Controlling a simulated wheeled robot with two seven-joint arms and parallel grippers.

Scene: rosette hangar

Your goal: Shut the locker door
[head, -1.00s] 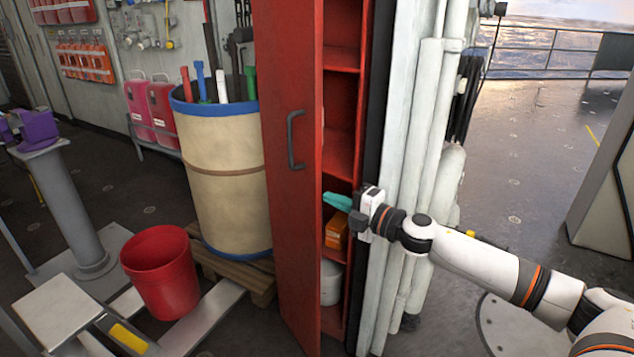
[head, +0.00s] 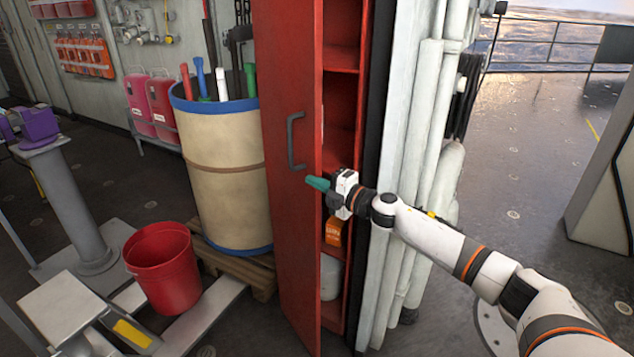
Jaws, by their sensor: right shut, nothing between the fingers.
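The red locker door (head: 290,235) stands open, with its dark grey handle (head: 293,141) on its outer face. The red locker (head: 342,95) shows its shelves through the gap to the right of the door. My right gripper (head: 318,184) is shut and empty, with teal fingertips. It is at the door's free right edge, just below and right of the handle; I cannot tell whether it touches the door. My right gripper and wrist hide part of the locker's inside. My left gripper is not in view.
An orange box (head: 333,232) and a white container (head: 330,277) sit low in the locker. White pipes (head: 425,170) stand to its right. A tan barrel (head: 225,150) on a pallet and a red bucket (head: 163,270) stand left of the door. Open deck floor (head: 530,150) lies far right.

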